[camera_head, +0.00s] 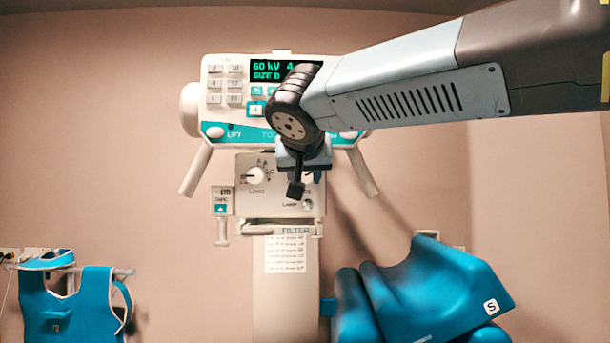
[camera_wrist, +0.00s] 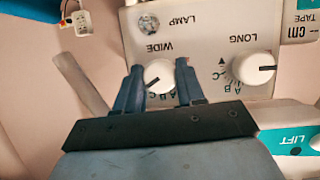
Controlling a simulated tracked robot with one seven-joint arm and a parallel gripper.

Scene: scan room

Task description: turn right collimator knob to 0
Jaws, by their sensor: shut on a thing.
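The right collimator knob, a white round knob (camera_wrist: 159,76) by the WIDE label, shows upside down in the wrist view. My gripper (camera_wrist: 160,74) has a dark finger on each side of it and is shut on it. A short dark mark shows on the knob's face, but I cannot read its setting surely. Scale letters lie partly hidden between the fingers. In the head view my gripper (camera_head: 296,189) is in front of the right half of the collimator panel (camera_head: 240,204) and hides this knob.
The left LONG knob (camera_wrist: 253,68) is close beside my gripper; it also shows in the head view (camera_head: 255,175). A lamp button (camera_wrist: 149,22) is on the same panel. The control head (camera_head: 213,120) is above. Blue aprons (camera_head: 70,310) hang at the lower left.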

